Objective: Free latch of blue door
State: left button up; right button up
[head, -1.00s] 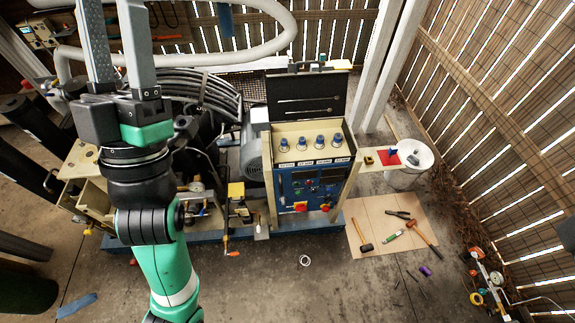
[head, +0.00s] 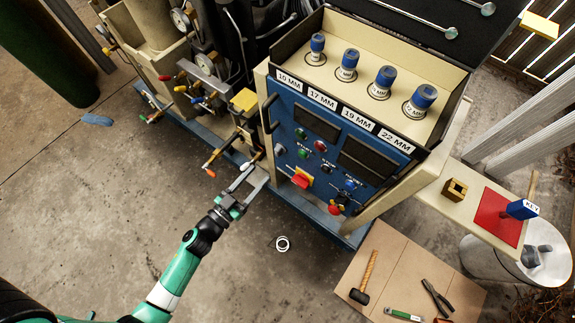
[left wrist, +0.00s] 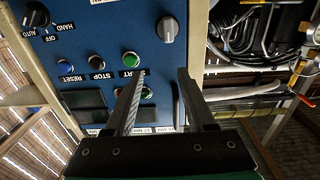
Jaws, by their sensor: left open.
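The blue door (head: 325,150) is the upright front panel of the cream cabinet and looks closed. A grey knob (head: 280,150) sits near its left edge; it also shows in the left wrist view (left wrist: 167,28) with a pale pointer line. I cannot tell if this knob is the latch. A black handle (head: 270,112) is above it on the same edge. My left gripper (head: 254,176) is open and empty in front of the door's lower left. In the left wrist view its fingertips (left wrist: 162,73) point toward the knob, apart from it. My right gripper is not in view.
Buttons and a red switch (head: 302,178) are on the door. Valves with an orange-tipped lever (head: 210,171) stand just left of my gripper. A side shelf (head: 450,203) juts out at right. Tools lie on cardboard (head: 385,260). The floor in front is mostly clear.

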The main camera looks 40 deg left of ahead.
aim_at(276, 153)
pick_arm(q)
jog(key=w+f+b, duration=0.1)
jog(key=w, duration=0.2)
jog(key=w+a+f+b, duration=0.1)
jog(key=w, duration=0.2)
jog(key=w+a+f+b, duration=0.1)
jog(key=w, duration=0.2)
jog(key=shift+w+a, duration=0.2)
jog(key=shift+w, duration=0.15)
jog(key=shift+w+r, duration=0.15)
jog(key=shift+w, duration=0.3)
jog(key=shift+s, duration=0.1)
grip_shut()
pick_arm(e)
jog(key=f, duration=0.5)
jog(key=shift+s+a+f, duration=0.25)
